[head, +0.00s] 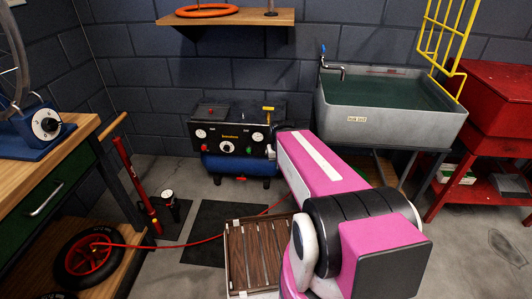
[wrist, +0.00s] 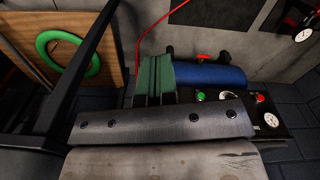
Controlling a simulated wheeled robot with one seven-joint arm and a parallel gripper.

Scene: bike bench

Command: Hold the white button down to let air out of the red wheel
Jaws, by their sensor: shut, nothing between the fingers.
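The red wheel (head: 88,258), a black tyre on a red hub, lies at the lower left in the head view. A red hose (head: 185,243) runs from its hub. The compressor (head: 238,142) stands against the back wall, with gauges, a pale round control (head: 226,149) and a green button (head: 249,150). I cannot tell surely which control is the white button. In the wrist view its panel (wrist: 240,103) and blue tank (wrist: 212,75) show beyond my gripper (wrist: 155,65), whose green fingers are shut and empty. In the head view my arm hides the gripper.
A workbench (head: 75,145) is at left, with a red pump (head: 135,185) beside it. A grey sink (head: 390,105) and a red cabinet (head: 500,115) are at right. A slatted crate (head: 255,255) sits on the floor before the compressor.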

